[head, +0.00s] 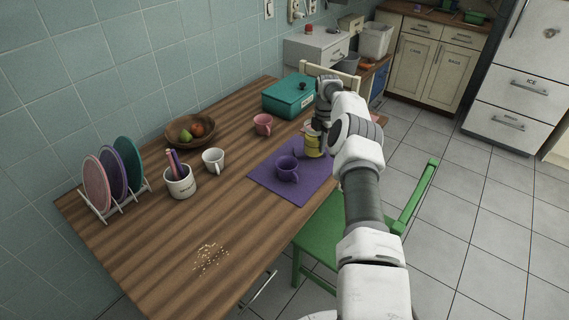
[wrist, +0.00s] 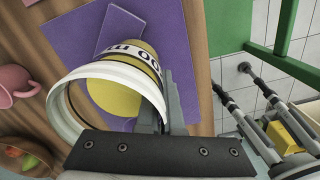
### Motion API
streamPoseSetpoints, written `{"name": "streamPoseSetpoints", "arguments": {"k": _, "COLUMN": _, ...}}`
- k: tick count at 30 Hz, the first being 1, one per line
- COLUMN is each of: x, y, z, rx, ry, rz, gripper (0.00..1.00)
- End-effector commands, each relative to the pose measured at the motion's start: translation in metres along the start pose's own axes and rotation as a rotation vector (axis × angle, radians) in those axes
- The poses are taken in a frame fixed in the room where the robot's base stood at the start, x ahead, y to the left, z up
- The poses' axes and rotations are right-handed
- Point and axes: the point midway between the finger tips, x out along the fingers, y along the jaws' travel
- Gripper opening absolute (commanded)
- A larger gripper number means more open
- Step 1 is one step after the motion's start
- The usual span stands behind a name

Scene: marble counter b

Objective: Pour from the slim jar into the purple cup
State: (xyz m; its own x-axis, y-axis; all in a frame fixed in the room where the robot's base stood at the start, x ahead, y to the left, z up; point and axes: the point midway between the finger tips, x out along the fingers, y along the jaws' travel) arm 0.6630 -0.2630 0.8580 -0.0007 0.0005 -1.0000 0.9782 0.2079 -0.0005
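The slim jar (head: 313,142) is yellow with a pale top and stands about upright at the far right of the purple mat. In the wrist view the jar (wrist: 118,95) shows its wide white rim, dark lettering and yellow inside. My gripper (head: 322,122) is at the jar's top. In the wrist view its grey fingers (wrist: 162,105) are close together at the jar's right wall and seem clamped on it. The purple cup (head: 287,169) stands upright on the mat, left of and nearer than the jar. I cannot make the cup out clearly in the wrist view.
The purple mat (head: 262,176) lies near the table's right edge. A pink mug (head: 263,124), teal box (head: 290,96), white mug (head: 213,160), fruit bowl (head: 181,131), utensil pot (head: 180,183) and plate rack (head: 119,199) stand around. Crumbs (head: 210,258) lie in front. A green chair (head: 325,240) stands beside.

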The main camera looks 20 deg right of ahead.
Motion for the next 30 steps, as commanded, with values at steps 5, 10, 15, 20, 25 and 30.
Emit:
{"name": "streamPoseSetpoints", "arguments": {"k": 5, "x": -0.002, "y": 0.001, "z": 0.000, "rx": 0.000, "ry": -0.002, "rz": 0.003, "gripper": 0.00}}
{"name": "streamPoseSetpoints", "arguments": {"k": 10, "x": -0.007, "y": 0.002, "z": -0.001, "rx": -0.001, "ry": -0.028, "rz": 0.004, "gripper": 0.00}}
{"name": "streamPoseSetpoints", "arguments": {"k": 15, "x": -0.012, "y": 0.000, "z": -0.004, "rx": -0.002, "ry": -0.084, "rz": 0.011, "gripper": 0.00}}
{"name": "streamPoseSetpoints", "arguments": {"k": 20, "x": -0.013, "y": 0.000, "z": -0.008, "rx": -0.003, "ry": -0.168, "rz": 0.021, "gripper": 0.00}}
{"name": "streamPoseSetpoints", "arguments": {"k": 25, "x": -0.011, "y": 0.000, "z": -0.011, "rx": -0.003, "ry": -0.252, "rz": 0.033, "gripper": 0.00}}
{"name": "streamPoseSetpoints", "arguments": {"k": 30, "x": -0.010, "y": 0.000, "z": -0.015, "rx": -0.004, "ry": -0.338, "rz": 0.045, "gripper": 0.00}}
